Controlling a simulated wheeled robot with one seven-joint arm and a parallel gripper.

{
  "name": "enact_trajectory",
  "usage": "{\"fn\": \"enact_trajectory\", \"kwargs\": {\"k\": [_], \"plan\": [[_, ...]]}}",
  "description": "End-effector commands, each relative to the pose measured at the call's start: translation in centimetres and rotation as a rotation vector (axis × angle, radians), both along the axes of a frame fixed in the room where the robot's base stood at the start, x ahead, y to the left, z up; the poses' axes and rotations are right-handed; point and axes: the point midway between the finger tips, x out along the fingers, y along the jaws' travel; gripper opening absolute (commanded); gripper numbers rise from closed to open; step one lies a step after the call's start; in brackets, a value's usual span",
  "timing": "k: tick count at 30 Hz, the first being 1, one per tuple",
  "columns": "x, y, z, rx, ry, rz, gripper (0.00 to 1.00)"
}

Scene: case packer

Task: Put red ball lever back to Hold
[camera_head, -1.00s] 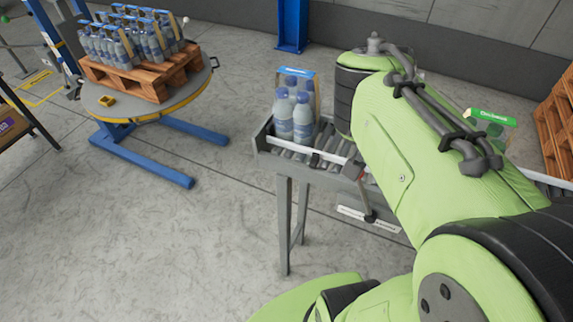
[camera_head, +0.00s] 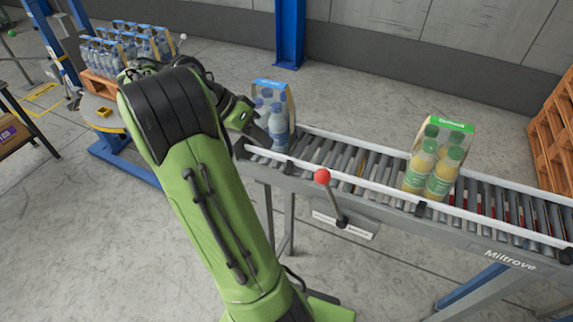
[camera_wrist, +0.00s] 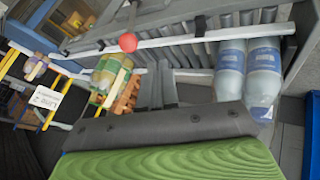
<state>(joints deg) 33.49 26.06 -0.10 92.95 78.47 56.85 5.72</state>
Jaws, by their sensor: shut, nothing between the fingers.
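The red ball lever (camera_head: 322,176) is on the near side of the roller conveyor. Its ball is up and its dark stem leans up and left from a pivot above a white label plate (camera_head: 356,230). The label words are too small to read. The red ball (camera_wrist: 128,42) also shows in the wrist view, in front of the conveyor rail. My gripper (camera_head: 254,127) is shut and empty, left of the lever at the conveyor's left end, close beside the blue-labelled bottle pack (camera_head: 278,125). Its fingertips are mostly hidden; I cannot tell whether it touches the pack.
The conveyor (camera_head: 380,178) runs to the right, with a white guard rail along its front. A yellow bottle pack with a green top (camera_head: 432,165) stands on it. A turntable with a pallet of bottle packs (camera_head: 125,45) is behind my arm.

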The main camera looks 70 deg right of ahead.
Motion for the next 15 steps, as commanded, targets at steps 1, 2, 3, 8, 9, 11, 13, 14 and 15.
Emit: {"fn": "enact_trajectory", "kwargs": {"k": [1, 2, 3, 8, 9, 11, 13, 14, 15], "plan": [[0.0, 0.0, 0.0, 0.0, 0.0, 0.0, 0.0], [0.0, 0.0, 0.0, 0.0, -0.001, 0.0, 0.0], [0.0, 0.0, 0.0, 0.0, -0.001, 0.001, 0.0], [-0.2, -0.1, -0.3, 0.001, 0.0, 0.002, 0.0], [-0.4, -0.2, -0.7, 0.002, 0.0, 0.001, 0.0], [-0.9, -0.4, -1.6, 0.003, 0.001, 0.001, 0.0], [-1.8, -0.8, -2.8, 0.004, 0.0, 0.0, 0.0], [-2.2, -1.0, -3.4, 0.003, 0.001, -0.001, 0.0], [-2.7, -1.2, -4.1, 0.003, 0.001, -0.001, 0.0]]}}
